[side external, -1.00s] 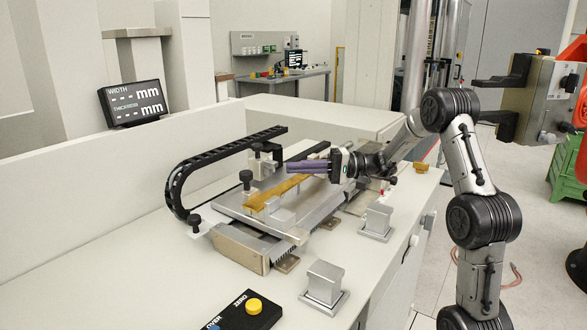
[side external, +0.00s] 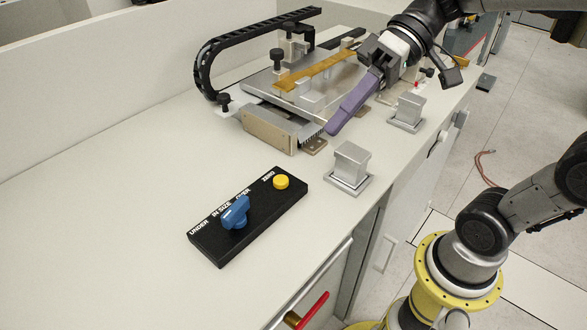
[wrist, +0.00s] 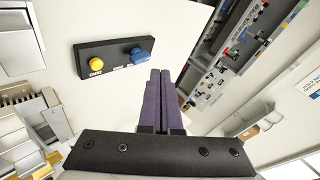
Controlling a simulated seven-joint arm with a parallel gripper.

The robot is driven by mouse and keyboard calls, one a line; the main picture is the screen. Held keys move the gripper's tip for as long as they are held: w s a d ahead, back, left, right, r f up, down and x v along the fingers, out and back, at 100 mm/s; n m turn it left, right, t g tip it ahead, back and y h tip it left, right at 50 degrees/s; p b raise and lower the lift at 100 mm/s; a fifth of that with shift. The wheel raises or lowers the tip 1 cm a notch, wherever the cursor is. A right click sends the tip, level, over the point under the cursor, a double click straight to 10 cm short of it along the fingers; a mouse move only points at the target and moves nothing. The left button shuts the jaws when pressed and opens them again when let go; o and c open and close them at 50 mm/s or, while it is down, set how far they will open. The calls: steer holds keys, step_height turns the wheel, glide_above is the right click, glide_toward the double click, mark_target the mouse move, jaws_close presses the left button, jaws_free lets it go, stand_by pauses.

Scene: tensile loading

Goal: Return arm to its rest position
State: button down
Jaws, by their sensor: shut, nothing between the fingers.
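My gripper (side external: 347,113) has long purple fingers that point down and to the left in the side external view. The fingers lie together with nothing between them. They hang in front of the right side of the metal measuring fixture (side external: 277,128). A yellow-brown dogbone specimen (side external: 318,69) lies on top of the fixture, apart from the fingers; its far end is near my wrist. In the wrist view the shut purple fingers (wrist: 165,75) point up the picture over the bench, just right of the black control box (wrist: 97,65).
The control box (side external: 215,238) has a blue knob (side external: 235,212) and a yellow button (side external: 281,181). Two metal blocks (side external: 350,165) (side external: 408,108) stand along the bench's right edge. A black cable chain (side external: 205,65) curves behind the fixture. The bench's front left is clear.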

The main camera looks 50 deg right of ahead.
steer(key=s+d+f+t+h, duration=0.1)
steer(key=s+d+f+h, duration=0.45)
steer(key=s, duration=0.25)
steer(key=d+f+m+t+h, duration=0.1)
steer(key=d+f+t+h, duration=0.1)
steer(key=d, duration=0.4)
steer(key=shift+w+d+f+h, duration=0.25)
steer(key=shift+f+h, duration=0.2)
steer(key=shift+h, duration=0.6)
